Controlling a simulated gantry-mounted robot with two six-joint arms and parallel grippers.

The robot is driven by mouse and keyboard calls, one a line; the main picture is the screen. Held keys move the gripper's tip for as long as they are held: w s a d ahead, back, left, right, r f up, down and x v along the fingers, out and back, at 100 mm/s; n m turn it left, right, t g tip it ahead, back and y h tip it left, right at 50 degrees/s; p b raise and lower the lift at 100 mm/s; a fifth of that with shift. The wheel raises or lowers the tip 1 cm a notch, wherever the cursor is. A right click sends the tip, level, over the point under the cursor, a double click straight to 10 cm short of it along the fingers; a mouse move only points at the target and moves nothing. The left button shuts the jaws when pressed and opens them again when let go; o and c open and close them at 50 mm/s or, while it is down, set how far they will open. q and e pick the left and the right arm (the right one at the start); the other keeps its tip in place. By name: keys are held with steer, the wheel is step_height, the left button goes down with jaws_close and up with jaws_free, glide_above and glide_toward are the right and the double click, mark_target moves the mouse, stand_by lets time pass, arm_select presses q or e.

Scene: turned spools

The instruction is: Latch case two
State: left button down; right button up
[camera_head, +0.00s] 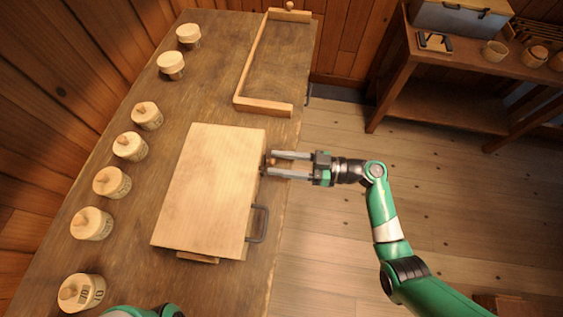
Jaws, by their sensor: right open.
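A flat wooden case (212,190) with its pale lid down lies on the bench. A dark metal handle (261,224) sticks out from its right side. A small dark fitting (269,160), perhaps a latch, shows on the same side, farther back. My right gripper (269,163) is open. Its two fingers point left at the case's right side, one on each side of the dark fitting. I cannot tell if they touch it. No number shows on the case. Only a green piece of my left arm shows at the bottom edge; its gripper is out of view.
Several turned wooden spools or lidded pots, such as one at the front (81,293), stand along the bench's (128,229) left side. A wooden frame (262,104) lies at the bench's far end. A side table (390,65) with a grey box (458,18) and cups stands at upper right.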

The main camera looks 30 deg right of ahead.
jaws_close()
steer(key=shift+r, duration=0.1)
stand_by(0.4)
steer(key=r+n+p, duration=0.1)
steer(key=n+p, duration=0.1)
steer(key=shift+p, duration=0.3)
steer(key=n+p, duration=0.1)
steer(key=n, duration=0.1)
steer(key=n+p, duration=0.1)
steer(key=shift+s+a+r+n, duration=0.15)
steer(key=shift+s+r+n, duration=0.05)
steer(key=shift+r+n, duration=0.2)
steer(key=n+p, duration=0.1)
steer(key=n, duration=0.2)
steer(key=shift+s+a+r+p, duration=0.2)
steer(key=shift+s+p, duration=0.1)
steer(key=shift+p, duration=0.1)
steer(key=shift+s+a+r+n+p, duration=0.1)
steer(key=shift+s+n+p, duration=0.1)
steer(key=shift+n, duration=0.7)
steer(key=shift+s+a+r+n+p, duration=0.1)
steer(key=shift+n+p, duration=0.05)
steer(key=shift+n, duration=0.75)
